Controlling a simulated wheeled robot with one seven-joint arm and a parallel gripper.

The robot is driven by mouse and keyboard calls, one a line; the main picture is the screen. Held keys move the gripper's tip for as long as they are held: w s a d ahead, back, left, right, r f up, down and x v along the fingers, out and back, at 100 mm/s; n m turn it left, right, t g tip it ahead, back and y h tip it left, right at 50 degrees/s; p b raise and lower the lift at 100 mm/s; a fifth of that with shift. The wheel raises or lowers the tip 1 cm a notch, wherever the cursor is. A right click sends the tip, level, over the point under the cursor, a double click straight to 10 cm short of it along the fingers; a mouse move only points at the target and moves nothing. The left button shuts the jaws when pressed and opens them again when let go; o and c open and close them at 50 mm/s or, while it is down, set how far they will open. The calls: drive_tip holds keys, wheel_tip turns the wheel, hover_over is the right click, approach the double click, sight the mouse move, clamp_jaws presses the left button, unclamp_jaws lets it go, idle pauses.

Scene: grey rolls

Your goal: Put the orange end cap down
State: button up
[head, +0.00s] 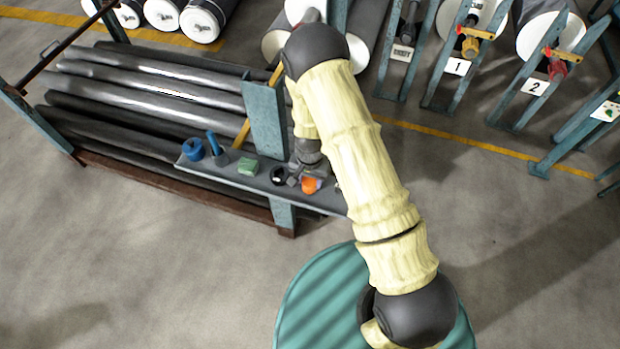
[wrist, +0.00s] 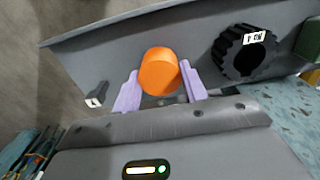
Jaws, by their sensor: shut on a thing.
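The orange end cap (wrist: 160,72) is between the two pale purple fingers of my gripper (wrist: 158,90) in the wrist view. My gripper is shut on it. In the head view the orange end cap (head: 311,185) shows at my gripper (head: 303,181), over the narrow grey shelf (head: 225,170) on the side of the roll rack. I cannot tell whether the cap touches the shelf. My arm hides part of the shelf's right end.
On the shelf are a black ring (head: 279,176) with a white label, a green block (head: 248,167), a blue roll (head: 192,149) and a blue-handled tool (head: 213,143). A small grey tagged item (wrist: 97,97) lies on the other side of the cap. Blue rack posts (head: 265,115) stand close behind.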

sight(310, 180)
drive_tip(key=o, duration=0.8)
drive_tip(key=shift+r, duration=0.1)
drive_tip(key=shift+r+b, duration=1.15)
drive_tip(key=shift+r, duration=4.75)
